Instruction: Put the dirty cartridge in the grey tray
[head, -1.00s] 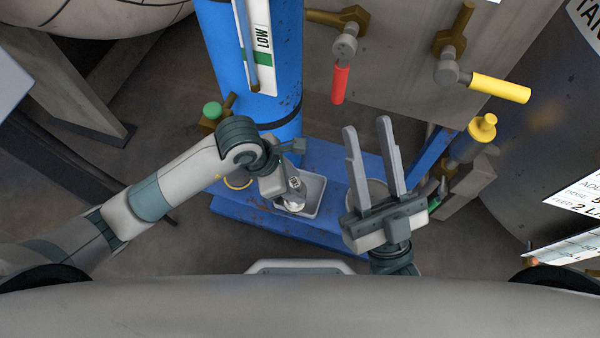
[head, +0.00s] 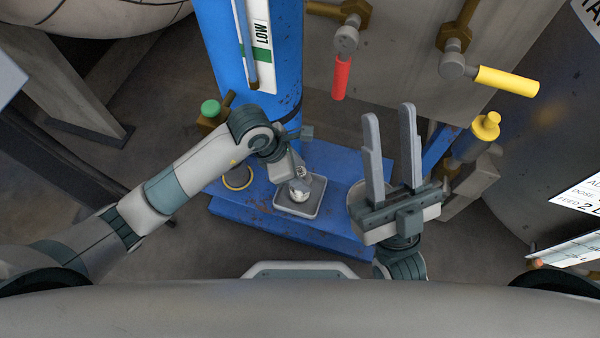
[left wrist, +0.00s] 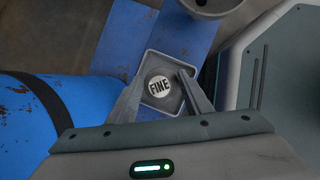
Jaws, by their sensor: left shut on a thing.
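The cartridge (head: 299,190) shows a pale round end in the head view. In the left wrist view its round end (left wrist: 159,87) reads "FINE". My left gripper (head: 298,180) is shut on it, with one finger on each side. The cartridge is over or in the grey tray (head: 312,208); I cannot tell whether it touches the tray floor. The square tray also shows in the left wrist view (left wrist: 152,58), around the cartridge. My right gripper (head: 392,145) is open and empty, to the right of the tray.
The tray sits on a blue base (head: 335,165) in front of a blue column (head: 255,60). A red-handled valve (head: 341,78) and a yellow-handled valve (head: 507,81) stick out at the back right. A yellow-capped fitting (head: 485,126) stands right of my right gripper.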

